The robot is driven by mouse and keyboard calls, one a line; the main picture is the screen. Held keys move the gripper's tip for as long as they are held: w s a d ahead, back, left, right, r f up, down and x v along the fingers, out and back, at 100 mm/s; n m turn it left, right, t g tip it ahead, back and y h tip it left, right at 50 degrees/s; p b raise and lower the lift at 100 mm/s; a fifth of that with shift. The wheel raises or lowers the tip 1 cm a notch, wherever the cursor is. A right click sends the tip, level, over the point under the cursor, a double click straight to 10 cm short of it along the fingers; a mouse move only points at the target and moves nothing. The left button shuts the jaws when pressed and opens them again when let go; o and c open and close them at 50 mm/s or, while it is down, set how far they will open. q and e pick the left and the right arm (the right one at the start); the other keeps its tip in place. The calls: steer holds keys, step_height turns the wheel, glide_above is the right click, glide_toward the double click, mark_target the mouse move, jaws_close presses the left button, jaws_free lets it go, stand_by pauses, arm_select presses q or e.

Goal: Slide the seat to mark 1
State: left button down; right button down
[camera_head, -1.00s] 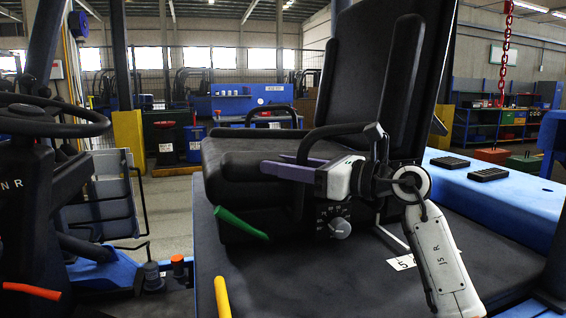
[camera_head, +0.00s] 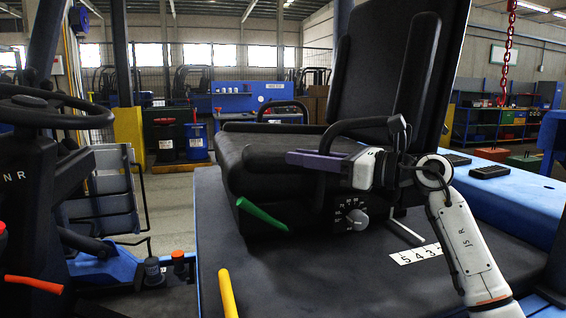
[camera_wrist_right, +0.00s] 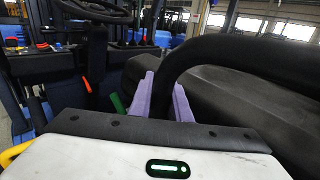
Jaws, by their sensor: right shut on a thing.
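The black seat (camera_head: 260,165) stands on a dark deck, with its tall backrest (camera_head: 385,65) at the right. A looped black armrest bar (camera_head: 365,125) runs along its near side. My right gripper (camera_head: 310,160) has purple fingers and is shut on this bar. The wrist view shows the bar (camera_wrist_right: 200,50) at the purple fingers (camera_wrist_right: 164,88). A white mark strip (camera_head: 416,253) lies on the deck by the seat's base, with 5, 4 and 3 readable. Mark 1 does not show. My left gripper is not in view.
A green lever (camera_head: 262,214) and a dial (camera_head: 357,218) are at the seat's near side. A yellow lever (camera_head: 227,292) rises at the deck's front edge. A steering wheel (camera_head: 50,112) is at the left. A blue body panel (camera_head: 515,200) lies right of the seat.

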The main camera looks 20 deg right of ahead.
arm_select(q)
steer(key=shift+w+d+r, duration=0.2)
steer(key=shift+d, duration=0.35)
arm_select(e)
steer(key=d, duration=0.7)
steer(key=shift+w+d+t, duration=0.2)
steer(key=shift+d+t, duration=0.1)
steer(key=c, duration=1.6)
jaws_free()
steer(key=shift+d+f, duration=0.1)
steer(key=shift+c, duration=0.2)
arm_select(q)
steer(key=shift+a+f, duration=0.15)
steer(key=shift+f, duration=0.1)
arm_select(e)
steer(key=shift+s, duration=0.1)
